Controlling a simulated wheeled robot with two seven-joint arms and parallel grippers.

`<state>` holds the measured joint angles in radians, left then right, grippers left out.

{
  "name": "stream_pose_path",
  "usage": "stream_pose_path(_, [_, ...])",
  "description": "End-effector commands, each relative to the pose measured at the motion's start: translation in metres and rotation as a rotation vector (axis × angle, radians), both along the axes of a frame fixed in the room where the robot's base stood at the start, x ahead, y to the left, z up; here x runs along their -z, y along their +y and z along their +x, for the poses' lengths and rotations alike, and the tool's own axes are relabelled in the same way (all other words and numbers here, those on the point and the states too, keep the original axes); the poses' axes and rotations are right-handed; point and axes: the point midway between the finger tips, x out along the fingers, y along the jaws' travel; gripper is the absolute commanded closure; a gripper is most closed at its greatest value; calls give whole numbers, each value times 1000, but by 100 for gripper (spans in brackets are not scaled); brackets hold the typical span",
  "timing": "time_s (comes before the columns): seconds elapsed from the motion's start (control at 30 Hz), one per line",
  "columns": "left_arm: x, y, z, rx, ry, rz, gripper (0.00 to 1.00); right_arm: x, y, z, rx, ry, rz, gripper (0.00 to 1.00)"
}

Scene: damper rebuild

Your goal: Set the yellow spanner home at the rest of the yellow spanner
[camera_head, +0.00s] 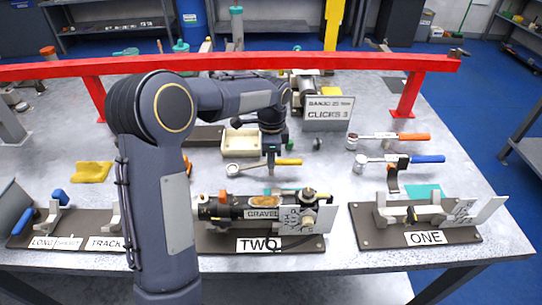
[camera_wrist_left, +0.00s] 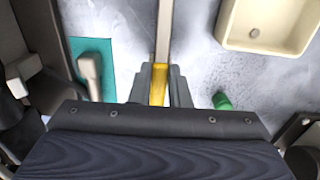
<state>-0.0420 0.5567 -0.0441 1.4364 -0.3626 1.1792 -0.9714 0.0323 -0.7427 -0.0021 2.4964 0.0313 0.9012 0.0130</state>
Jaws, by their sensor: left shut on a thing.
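The yellow spanner lies roughly level in the middle of the table area, its silver ring head (camera_head: 233,169) to the left and its yellow handle (camera_head: 289,161) to the right. My left gripper (camera_head: 271,168) points down and is shut on the handle. In the left wrist view the yellow handle (camera_wrist_left: 159,84) sits between the two fingers and the silver shaft runs away from them. I cannot tell whether the spanner touches the table. I cannot pick out its rest with certainty. My right gripper is not in view.
A cream tray (camera_wrist_left: 224,35) is close beside the spanner. The GRAVEL damper stands on plate TWO (camera_head: 220,243) in front. Orange-handled (camera_head: 412,137) and blue-handled (camera_head: 427,159) tools lie right. A CLICKS 3 sign (camera_head: 328,113) stands behind. A red rail (camera_head: 350,62) crosses the back.

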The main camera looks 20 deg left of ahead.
Motion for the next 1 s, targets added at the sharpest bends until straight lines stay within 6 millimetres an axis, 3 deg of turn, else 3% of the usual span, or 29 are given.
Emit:
stream_pose_path(0.03, [0, 0, 0, 0, 0, 0, 100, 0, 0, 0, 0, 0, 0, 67])
stream_pose_path(0.07, [0, 0, 0, 0, 0, 0, 82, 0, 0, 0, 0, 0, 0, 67])
stream_pose_path(0.23, [0, 0, 0, 0, 0, 0, 59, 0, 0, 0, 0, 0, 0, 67])
stream_pose_path(0.57, [-4, 0, 0, 0, -1, 0, 59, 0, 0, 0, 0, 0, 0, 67])
stream_pose_path(1.0, [-70, -1, 1, 0, -3, -1, 59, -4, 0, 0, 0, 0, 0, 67])
